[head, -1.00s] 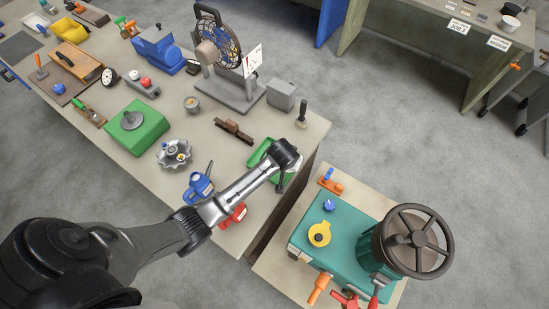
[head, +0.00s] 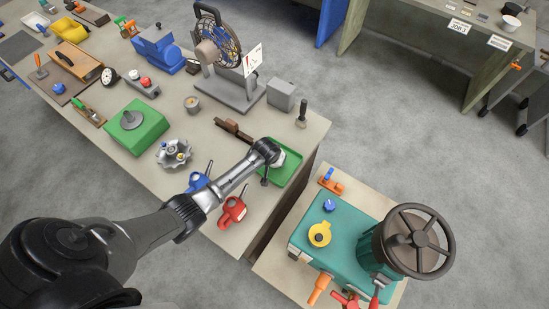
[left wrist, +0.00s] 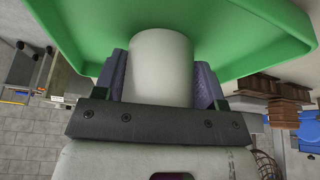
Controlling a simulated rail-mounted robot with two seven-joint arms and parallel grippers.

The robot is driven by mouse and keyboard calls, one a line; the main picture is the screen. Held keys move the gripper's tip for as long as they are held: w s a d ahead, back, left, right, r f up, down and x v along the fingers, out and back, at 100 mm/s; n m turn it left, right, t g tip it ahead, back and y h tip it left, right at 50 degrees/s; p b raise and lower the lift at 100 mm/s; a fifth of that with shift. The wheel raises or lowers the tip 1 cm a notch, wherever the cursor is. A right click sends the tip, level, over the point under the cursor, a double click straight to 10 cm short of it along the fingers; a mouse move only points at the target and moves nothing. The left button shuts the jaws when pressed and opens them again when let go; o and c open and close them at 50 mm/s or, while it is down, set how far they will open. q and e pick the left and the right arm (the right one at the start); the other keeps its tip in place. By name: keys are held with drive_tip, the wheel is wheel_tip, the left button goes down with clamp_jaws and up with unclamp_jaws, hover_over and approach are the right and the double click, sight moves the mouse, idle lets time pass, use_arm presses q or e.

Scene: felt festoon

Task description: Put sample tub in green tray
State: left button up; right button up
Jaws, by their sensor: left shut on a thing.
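In the left wrist view the gripper (left wrist: 160,85) is shut on a plain white cylinder, the sample tub (left wrist: 160,62), with one finger on each side. The green tray (left wrist: 235,35) spans the top of that view behind the tub. In the head view the wrist hides most of the tub. I cannot tell whether the tub touches the tray floor.
A teal machine with a handwheel (head: 418,240) stands on a separate bench at right.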

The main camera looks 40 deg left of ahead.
use_arm(q)
drive_tip(key=shift+f, duration=0.2)
drive_tip(key=o, duration=1)
drive_tip(key=shift+c, duration=0.2)
drive_tip(key=shift+s+r, duration=0.1)
drive_tip(key=shift+r, duration=0.5)
drive_tip(key=shift+p+v, duration=0.9)
drive_tip(key=shift+v, duration=4.65)
drive_tip(key=s+d+r+m, duration=0.1)
drive_tip(key=s+d+r, duration=0.1)
drive_tip(key=s, duration=0.7)
drive_tip(key=s+d+r+m+h, duration=0.1)
drive_tip(key=s+d+r+m, duration=0.1)
drive_tip(key=s+d, duration=0.3)
drive_tip(key=s+d+r+m, duration=0.2)
drive_tip(key=s+d, duration=0.2)
drive_tip(key=s, duration=1)
drive_tip(key=shift+g, duration=0.3)
